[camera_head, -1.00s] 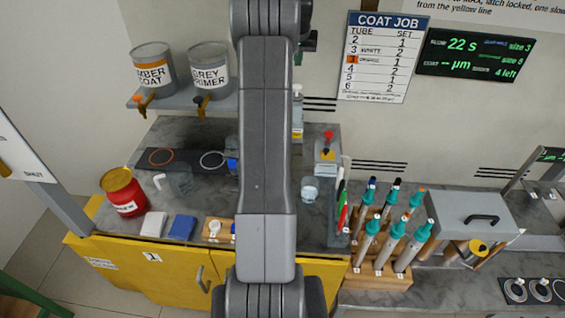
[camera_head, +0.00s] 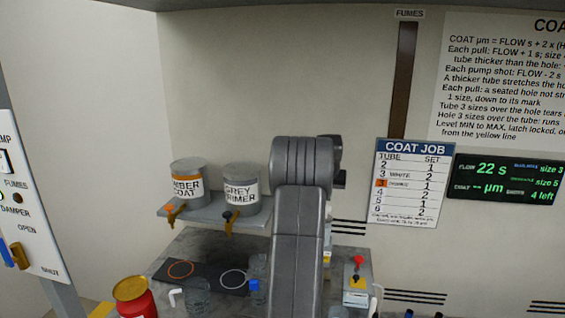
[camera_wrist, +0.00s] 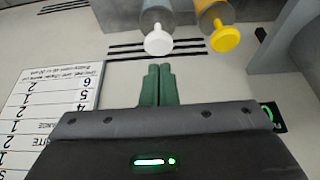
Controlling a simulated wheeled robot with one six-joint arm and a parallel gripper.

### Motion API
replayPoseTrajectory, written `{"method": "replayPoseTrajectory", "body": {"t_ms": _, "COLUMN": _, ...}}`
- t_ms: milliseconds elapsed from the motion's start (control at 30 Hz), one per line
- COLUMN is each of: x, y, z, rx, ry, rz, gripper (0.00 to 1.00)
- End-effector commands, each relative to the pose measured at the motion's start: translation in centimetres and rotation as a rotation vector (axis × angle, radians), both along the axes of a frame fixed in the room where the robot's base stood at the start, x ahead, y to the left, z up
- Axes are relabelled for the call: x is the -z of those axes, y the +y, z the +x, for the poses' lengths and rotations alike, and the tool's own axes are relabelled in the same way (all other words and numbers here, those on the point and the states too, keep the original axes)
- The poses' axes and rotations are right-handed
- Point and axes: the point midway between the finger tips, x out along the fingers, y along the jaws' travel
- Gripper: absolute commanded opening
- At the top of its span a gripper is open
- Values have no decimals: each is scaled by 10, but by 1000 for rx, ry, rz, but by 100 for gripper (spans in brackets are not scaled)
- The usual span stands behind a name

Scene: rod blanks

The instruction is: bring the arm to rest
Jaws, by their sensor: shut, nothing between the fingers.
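My gripper (camera_wrist: 157,86) shows in the wrist view with its two green fingers side by side and shut, nothing between them. It points toward the pale wall with black slots. In the head view my arm rises in front of the bench and bends at the top, and the gripper itself is hidden there.
Amber coat (camera_head: 188,184) and grey primer (camera_head: 240,188) cans stand on a shelf left of my arm. A red can (camera_head: 134,298) is at lower left. The coat job chart (camera_head: 410,180) and a green-lettered display (camera_head: 507,180) hang on the right wall.

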Motion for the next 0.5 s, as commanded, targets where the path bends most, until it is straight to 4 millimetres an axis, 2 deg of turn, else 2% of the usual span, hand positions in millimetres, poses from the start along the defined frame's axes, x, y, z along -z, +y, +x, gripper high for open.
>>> {"method": "replayPoseTrajectory", "body": {"t_ms": 33, "x": 11, "y": 0, "z": 0, "rx": 0, "ry": 0, "rz": 0, "gripper": 0}}
{"method": "replayPoseTrajectory", "body": {"t_ms": 167, "x": 19, "y": 0, "z": 0, "rx": 0, "ry": 0, "rz": 0, "gripper": 0}}
{"method": "replayPoseTrajectory", "body": {"t_ms": 500, "x": 21, "y": 0, "z": 0, "rx": 0, "ry": 0, "rz": 0, "gripper": 0}}
